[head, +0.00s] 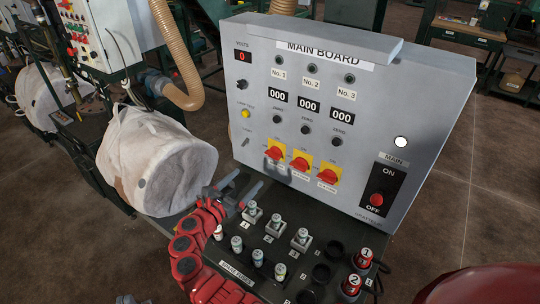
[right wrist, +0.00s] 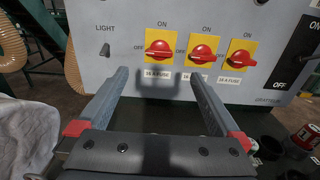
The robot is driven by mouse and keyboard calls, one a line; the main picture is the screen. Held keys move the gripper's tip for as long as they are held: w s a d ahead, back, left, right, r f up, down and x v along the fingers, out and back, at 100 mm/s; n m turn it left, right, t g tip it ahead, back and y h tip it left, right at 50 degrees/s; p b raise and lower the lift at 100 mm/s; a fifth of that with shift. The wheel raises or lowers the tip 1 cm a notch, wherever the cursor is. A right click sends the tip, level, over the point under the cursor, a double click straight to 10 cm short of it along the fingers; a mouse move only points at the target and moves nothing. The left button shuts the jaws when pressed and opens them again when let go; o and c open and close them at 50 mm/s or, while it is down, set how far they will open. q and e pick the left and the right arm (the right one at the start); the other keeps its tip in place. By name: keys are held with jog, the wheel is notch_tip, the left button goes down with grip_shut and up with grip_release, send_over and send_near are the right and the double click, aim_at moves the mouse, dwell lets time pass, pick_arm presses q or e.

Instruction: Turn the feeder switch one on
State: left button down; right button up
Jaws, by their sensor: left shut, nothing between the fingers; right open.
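Feeder switch one is the leftmost red rotary switch (head: 276,154) on a yellow plate on the main board (head: 420,115). It also shows in the right wrist view (right wrist: 159,49), its handle lying about level, with ON above and OFF to its left. My right gripper (head: 240,187) is open and empty, in front of and below the switches, apart from the board. In the right wrist view its two fingers (right wrist: 155,88) stand wide apart, with switch one above the gap between them. I do not make out my left gripper in either view.
Switch two (head: 301,162) and switch three (head: 328,175) sit close to the right of switch one. Fuse holders (head: 275,221) stand on the dark ledge below. A white bulk bag (head: 165,160) hangs left of the board. The MAIN switch (head: 382,186) is far right.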

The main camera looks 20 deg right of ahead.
aim_at(271, 156)
jog(key=x, duration=1.3)
jog(key=shift+w+d+f, duration=0.1)
jog(key=shift+d+f, duration=0.05)
jog(key=shift+f, duration=0.1)
jog(key=shift+w+d+r, duration=0.1)
jog(key=shift+w+d, duration=0.1)
jog(key=shift+w, duration=0.05)
jog(key=shift+c, duration=0.2)
jog(key=c, duration=1.3)
